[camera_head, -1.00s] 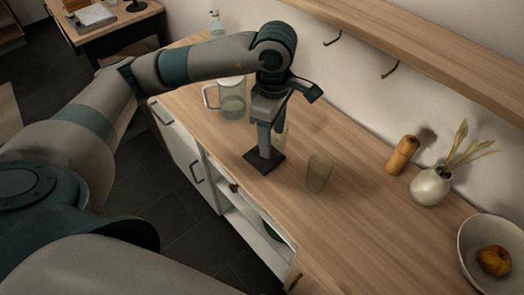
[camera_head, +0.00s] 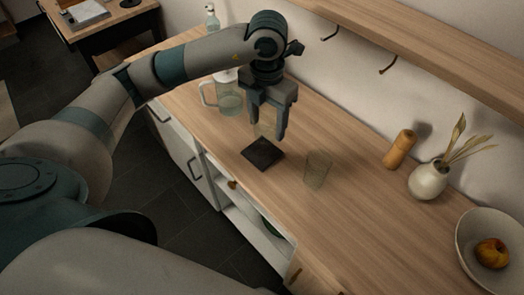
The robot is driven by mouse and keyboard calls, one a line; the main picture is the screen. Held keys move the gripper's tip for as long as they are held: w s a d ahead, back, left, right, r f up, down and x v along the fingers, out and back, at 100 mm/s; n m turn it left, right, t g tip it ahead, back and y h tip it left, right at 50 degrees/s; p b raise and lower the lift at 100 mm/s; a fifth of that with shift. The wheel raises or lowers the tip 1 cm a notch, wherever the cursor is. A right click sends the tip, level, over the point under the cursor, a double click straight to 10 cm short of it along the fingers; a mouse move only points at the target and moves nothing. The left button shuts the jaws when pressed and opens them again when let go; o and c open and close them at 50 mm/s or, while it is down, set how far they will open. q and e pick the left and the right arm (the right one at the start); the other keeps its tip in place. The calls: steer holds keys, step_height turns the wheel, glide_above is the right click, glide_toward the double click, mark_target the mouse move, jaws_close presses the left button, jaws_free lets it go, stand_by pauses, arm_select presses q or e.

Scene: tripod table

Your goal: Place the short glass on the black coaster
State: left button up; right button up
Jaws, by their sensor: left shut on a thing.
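The black coaster (camera_head: 262,153) lies flat on the wooden counter near its front edge, with nothing on it. My left gripper (camera_head: 267,127) points down just behind the coaster, its two fingers shut on a see-through glass, which I take as the short glass (camera_head: 265,125). The fingers partly hide this glass, and I cannot tell whether its base touches the counter. A second, taller-looking clear glass (camera_head: 318,170) stands upright on the counter, right of the coaster. My right gripper is not in view.
A glass pitcher (camera_head: 230,98) stands left of my left gripper, close by. A bottle (camera_head: 211,18) is farther back. To the right are a wooden mill (camera_head: 399,150), a white vase (camera_head: 428,182) and a bowl (camera_head: 470,258) with fruit. A shelf (camera_head: 430,50) overhangs the counter.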

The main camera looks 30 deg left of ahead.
mark_target(262, 122)
arm_select(q)
steer(key=n, duration=0.3)
steer(key=shift+w+a+n, duration=0.2)
steer(key=shift+n, duration=0.2)
steer(key=n, duration=0.4)
steer(key=shift+w+a+f+n, duration=0.2)
steer(key=shift+w+a+n, duration=0.05)
steer(key=shift+a+n, duration=0.15)
steer(key=n, duration=0.4)
steer(key=shift+w+a+f+n, duration=0.1)
steer(key=shift+w+a+n, duration=0.1)
steer(key=shift+a+n, duration=0.1)
steer(key=shift+w+a+f+n, duration=0.1)
steer(key=shift+n, duration=0.7)
steer(key=shift+w+a+n, duration=0.1)
steer(key=shift+n, duration=0.7)
steer(key=shift+f, duration=0.1)
steer(key=shift+s+f, duration=0.1)
steer(key=shift+f, duration=0.55)
steer(key=shift+f+p, duration=0.7)
steer(key=shift+f, duration=1.7)
